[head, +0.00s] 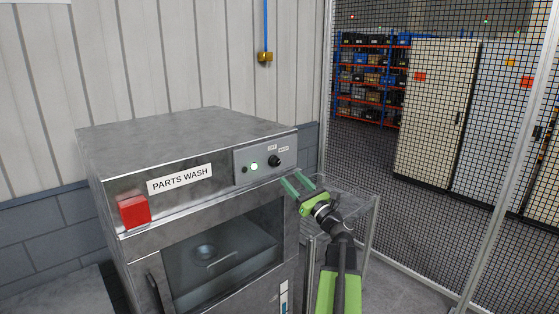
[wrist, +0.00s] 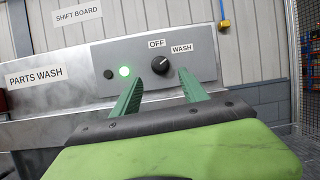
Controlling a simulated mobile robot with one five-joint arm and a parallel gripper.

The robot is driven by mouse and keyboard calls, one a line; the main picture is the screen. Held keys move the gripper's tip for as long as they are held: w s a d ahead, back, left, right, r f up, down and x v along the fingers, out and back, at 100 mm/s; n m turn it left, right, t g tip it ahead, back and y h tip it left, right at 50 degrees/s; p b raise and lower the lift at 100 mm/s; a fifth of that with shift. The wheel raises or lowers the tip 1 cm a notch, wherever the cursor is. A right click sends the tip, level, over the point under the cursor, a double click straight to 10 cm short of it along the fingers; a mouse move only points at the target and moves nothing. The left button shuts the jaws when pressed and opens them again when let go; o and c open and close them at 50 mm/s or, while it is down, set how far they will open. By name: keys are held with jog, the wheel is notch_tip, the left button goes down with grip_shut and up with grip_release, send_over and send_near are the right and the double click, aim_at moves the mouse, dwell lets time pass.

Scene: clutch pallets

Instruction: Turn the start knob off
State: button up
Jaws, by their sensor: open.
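The start knob (head: 274,161) is a black round knob at the right end of the grey control panel on the parts washer. In the wrist view the knob (wrist: 160,66) sits below the OFF label (wrist: 156,43), and its pale pointer mark leans up and right toward the WASH label (wrist: 182,48). My gripper (head: 291,178) is open and empty, in front of and slightly below the panel. In the wrist view its two green fingers (wrist: 160,80) lie either side of the knob in the picture; no contact shows.
A green lamp (wrist: 124,71) glows left of the knob, beside a small black button (wrist: 108,74). A red box-shaped part (head: 134,210) sits on the washer's front left. A wire stand (head: 345,194) is right of the washer, and a mesh fence (head: 375,150) stands behind.

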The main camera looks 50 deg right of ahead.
aim_at(278, 163)
jog(key=p+x, duration=0.2)
jog(key=x, duration=0.6)
jog(key=shift+w+r+p, duration=0.15)
jog(key=shift+w+p, duration=0.15)
jog(key=shift+w, duration=0.05)
grip_shut()
